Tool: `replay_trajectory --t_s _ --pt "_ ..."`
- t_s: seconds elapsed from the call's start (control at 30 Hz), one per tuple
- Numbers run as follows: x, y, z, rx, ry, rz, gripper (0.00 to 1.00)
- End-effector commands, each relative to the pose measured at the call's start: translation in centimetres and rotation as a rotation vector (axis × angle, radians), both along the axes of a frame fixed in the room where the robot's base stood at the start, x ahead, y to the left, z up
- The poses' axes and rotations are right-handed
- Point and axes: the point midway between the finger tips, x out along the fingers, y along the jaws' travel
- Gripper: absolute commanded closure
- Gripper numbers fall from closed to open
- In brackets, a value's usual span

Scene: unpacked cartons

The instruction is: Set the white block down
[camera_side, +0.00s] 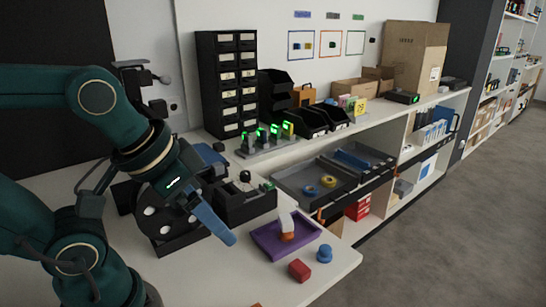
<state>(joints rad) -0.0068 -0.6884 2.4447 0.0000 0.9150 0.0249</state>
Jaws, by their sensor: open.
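The white block (287,221) stands in the purple tray (267,243) near the front right of the white table. It looks slightly tilted, with an orange piece (287,237) at its lower end; I cannot tell whether it rests on that piece or leans against it. My gripper (230,237) is open, pointing down and right, left of the tray and apart from the block. Only one blue finger shows clearly; the other is hidden or overlapped. Nothing shows held in it.
A red block (299,270) and a blue round piece (324,253) lie right of the tray near the table's edge. A black compartment box (246,205) stands behind it. A grey tray (296,187) holds blue and yellow rings.

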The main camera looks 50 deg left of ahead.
Motion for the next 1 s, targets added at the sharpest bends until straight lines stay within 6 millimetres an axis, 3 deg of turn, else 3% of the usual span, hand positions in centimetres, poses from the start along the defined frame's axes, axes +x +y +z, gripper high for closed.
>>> replay_trajectory --t_s 0.03,0.07,0.7,1.0 --pt "-0.4 -0.1 -0.2 -0.006 -0.013 0.006 0.22" --pt "-0.5 -0.1 -0.3 -0.007 -0.016 0.01 0.32" --pt "-0.9 -0.1 -0.4 -0.044 -0.016 0.076 0.32" --pt "3.4 0.1 3.7 -0.203 -0.013 0.392 0.32"
